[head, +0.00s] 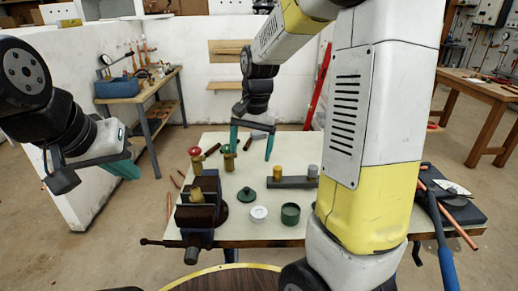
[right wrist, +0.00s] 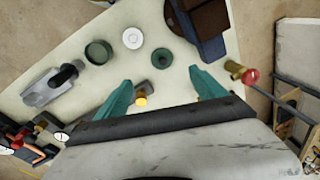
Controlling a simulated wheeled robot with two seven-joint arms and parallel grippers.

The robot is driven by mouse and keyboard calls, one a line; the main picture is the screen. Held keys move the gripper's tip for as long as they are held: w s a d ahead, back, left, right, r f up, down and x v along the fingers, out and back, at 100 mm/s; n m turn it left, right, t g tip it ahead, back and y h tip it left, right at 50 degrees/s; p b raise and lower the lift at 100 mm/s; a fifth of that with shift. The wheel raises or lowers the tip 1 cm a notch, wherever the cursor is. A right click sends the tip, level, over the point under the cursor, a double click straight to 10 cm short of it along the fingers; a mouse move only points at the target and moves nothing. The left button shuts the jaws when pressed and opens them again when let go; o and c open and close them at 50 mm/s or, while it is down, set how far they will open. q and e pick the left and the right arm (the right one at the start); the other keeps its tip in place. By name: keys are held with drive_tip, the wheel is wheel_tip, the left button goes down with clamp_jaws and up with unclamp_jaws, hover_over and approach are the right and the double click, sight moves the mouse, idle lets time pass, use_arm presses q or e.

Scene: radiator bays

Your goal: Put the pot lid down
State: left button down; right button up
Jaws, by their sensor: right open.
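A dark green lid with a small knob (head: 248,194) lies on the pale tabletop, knob up. It also shows in the right wrist view (right wrist: 162,58), just beyond and between my fingertips and apart from them. A green open pot (head: 290,214) stands to its right, beside a white round disc (head: 259,213); the lid is not on the pot. My right gripper (head: 251,146) is open and empty above the table, its teal fingers (right wrist: 160,78) spread. My left gripper (head: 122,170) is off the table at the left; its jaw opening is not clear.
A vise (head: 199,208) stands at the table's left. Behind it are red-topped (head: 195,154) and green-topped (head: 228,154) brass valves. A dark bar (head: 292,182) with yellow and grey cylinders lies behind the pot. Pipes and tools crowd the right edge.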

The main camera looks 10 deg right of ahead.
drive_tip(key=s+d+r+n+t, duration=0.1)
drive_tip(key=s+r+n+t, duration=0.1)
drive_tip(key=s+r, duration=0.3)
drive_tip(key=s+d+r+n+t+y, duration=0.1)
drive_tip(key=s+r+n+t, duration=0.2)
drive_tip(key=s, duration=1)
drive_tip(key=shift+s+r+n, duration=0.15)
drive_tip(key=shift+r+n, duration=0.35)
drive_tip(key=shift+r, duration=0.35)
